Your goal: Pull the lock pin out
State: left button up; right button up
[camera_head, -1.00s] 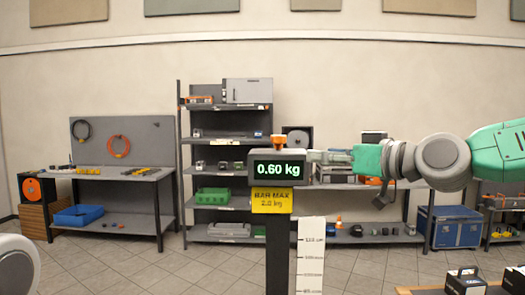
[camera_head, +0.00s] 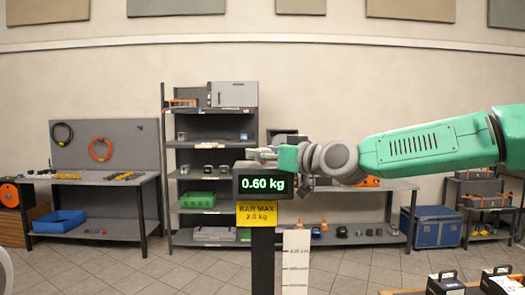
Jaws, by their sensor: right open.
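My right gripper (camera_head: 267,155) comes in from the right, just above and behind the display box. Its fingers are open but partly hidden, and whether they touch the orange part cannot be told. My left gripper is out of view.
A white scale strip (camera_head: 295,262) stands beside the post. Black boxes sit on a wooden surface (camera_head: 405,292) at bottom right. Shelves (camera_head: 215,145), a bench (camera_head: 95,180) and a blue case (camera_head: 437,227) stand farther back.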

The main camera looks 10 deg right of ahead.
jog(key=shift+w, duration=0.15)
grip_shut()
jog(key=shift+r+p, duration=0.55)
jog(key=shift+r, duration=1.3)
grip_release()
jog(key=shift+f, duration=0.1)
jog(key=v, duration=1.2)
